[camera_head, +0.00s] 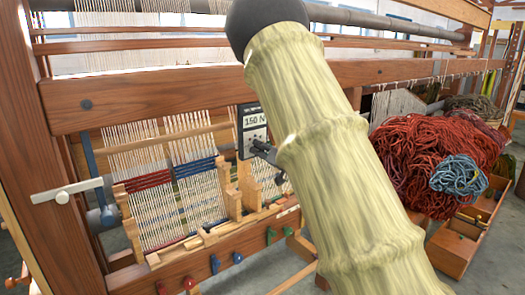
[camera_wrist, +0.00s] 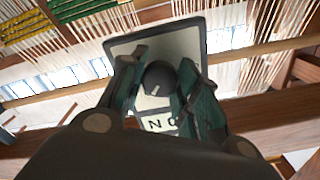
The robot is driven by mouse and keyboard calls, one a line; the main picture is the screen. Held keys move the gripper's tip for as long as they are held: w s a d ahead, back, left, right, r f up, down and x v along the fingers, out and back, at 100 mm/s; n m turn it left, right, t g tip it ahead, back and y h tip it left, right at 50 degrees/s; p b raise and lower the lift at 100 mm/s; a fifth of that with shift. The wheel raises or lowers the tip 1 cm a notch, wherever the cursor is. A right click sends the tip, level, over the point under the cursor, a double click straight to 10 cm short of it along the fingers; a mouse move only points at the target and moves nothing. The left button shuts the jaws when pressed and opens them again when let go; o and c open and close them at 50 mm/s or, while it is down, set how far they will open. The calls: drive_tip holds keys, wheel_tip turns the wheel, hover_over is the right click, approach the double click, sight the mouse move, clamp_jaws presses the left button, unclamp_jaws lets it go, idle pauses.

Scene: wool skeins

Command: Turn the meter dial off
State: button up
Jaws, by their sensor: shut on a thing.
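The display's lower characters are partly covered by the fingers. In the head view my gripper (camera_head: 264,152) is at the meter's face, mostly hidden by my arm.
The meter is at a wooden loom (camera_head: 180,92) with warp threads behind. A lever (camera_head: 66,192) sticks out at left. A heap of red wool (camera_head: 428,158) and a blue skein (camera_head: 459,176) lie on the right, above an open wooden drawer (camera_head: 457,243).

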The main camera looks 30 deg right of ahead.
drive_tip(key=shift+s+f+n+b, duration=0.1)
drive_tip(key=shift+f+n+b, duration=0.3)
drive_tip(key=shift+b, duration=0.05)
idle(0.5)
drive_tip(key=shift+d+n+b, duration=0.1)
drive_tip(key=shift+n+b, duration=10.7)
drive_tip(key=shift+n, duration=0.7)
drive_tip(key=shift+r, duration=0.1)
